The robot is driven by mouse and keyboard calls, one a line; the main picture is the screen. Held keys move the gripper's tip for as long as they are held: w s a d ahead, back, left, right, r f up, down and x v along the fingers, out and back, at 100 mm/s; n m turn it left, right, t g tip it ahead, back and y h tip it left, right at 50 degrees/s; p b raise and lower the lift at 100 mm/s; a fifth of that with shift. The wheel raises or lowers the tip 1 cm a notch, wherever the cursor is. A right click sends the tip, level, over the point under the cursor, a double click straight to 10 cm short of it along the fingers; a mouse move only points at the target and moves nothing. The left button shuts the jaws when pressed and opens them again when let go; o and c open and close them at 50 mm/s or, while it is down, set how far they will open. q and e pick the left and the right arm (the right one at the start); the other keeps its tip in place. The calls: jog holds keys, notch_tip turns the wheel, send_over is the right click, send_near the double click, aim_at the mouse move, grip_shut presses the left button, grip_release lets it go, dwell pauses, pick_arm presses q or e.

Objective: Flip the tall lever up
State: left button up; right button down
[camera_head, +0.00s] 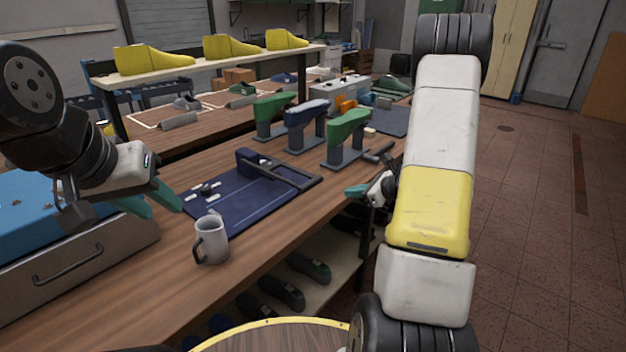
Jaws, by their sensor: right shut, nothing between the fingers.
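A dark blue board (228,207) lies on the wooden bench. It carries a dark U-shaped bar (296,178) with an upright block (249,163) at its far end, and a small low fitting (206,190) on its left part. Farther back, a grey box (340,90) has small knobs on top. I cannot tell for certain which part is the tall lever. My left gripper (162,207) is open and empty, left of the board and above the bench. My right gripper (352,191) is shut and empty, right of the bar near the bench's right edge.
A grey mug (211,241) stands in front of the board. Green and blue shoe lasts (348,130) stand on stands behind it. A blue-topped drawer box (70,262) is at left. Yellow lasts (150,58) sit on a shelf. Shoes (282,291) lie under the bench.

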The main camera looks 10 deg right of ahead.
jog(key=shift+a, duration=0.1)
jog(key=x, duration=1)
jog(key=shift+w+a+f, duration=0.1)
jog(key=shift+f, duration=0.1)
jog(key=r, duration=0.3)
jog(key=shift+a, duration=0.2)
jog(key=shift+a+r, duration=0.15)
jog(key=shift+r, duration=0.45)
